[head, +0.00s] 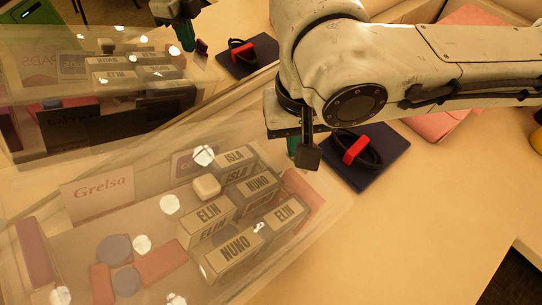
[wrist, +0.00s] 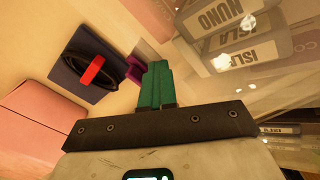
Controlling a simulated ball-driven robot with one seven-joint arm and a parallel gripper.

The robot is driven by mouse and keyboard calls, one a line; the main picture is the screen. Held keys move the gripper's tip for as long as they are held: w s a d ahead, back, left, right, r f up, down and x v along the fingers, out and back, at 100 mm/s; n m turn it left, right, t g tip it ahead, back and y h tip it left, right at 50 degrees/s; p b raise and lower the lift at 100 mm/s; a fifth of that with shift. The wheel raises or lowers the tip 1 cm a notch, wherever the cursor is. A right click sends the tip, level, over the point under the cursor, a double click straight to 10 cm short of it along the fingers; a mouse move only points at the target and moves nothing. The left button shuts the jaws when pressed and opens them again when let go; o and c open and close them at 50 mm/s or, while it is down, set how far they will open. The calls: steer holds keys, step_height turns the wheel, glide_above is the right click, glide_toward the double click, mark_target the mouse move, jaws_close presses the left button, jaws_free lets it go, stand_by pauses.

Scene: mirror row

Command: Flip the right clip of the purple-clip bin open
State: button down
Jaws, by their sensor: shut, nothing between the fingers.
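The clear lidded bin (head: 95,240) fills the lower left of the head view, with a card reading "Grelsa" inside. It also shows at the upper right of the wrist view (wrist: 205,75). A purple clip (wrist: 134,72) shows in the wrist view, just left of my green fingertips. In the head view my arm hides the real clip; a small purple piece shows only in the mirror. My gripper (wrist: 159,66) is shut and empty, close beside the clip; I cannot tell whether they touch. In the head view, part of its green fingers (head: 293,146) shows beside the bin's right end.
A mirror (head: 225,100) stands behind the bin and repeats the scene. A navy book (head: 375,175) with a black loop and a red band lies right of the gripper. A pink folder (head: 440,122) lies farther right. The front right tabletop is clear.

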steer(key=shift+s+a+f+g, duration=0.2)
steer(key=shift+s+f+g, duration=0.1)
steer(key=shift+s+f, duration=0.4)
steer(key=r+p, duration=0.2)
steer(key=p, duration=0.1)
steer(key=shift+w+a+r, duration=0.15)
steer(key=shift+a, duration=0.15)
steer(key=shift+r+p, duration=2.05)
steer(key=shift+r, duration=0.05)
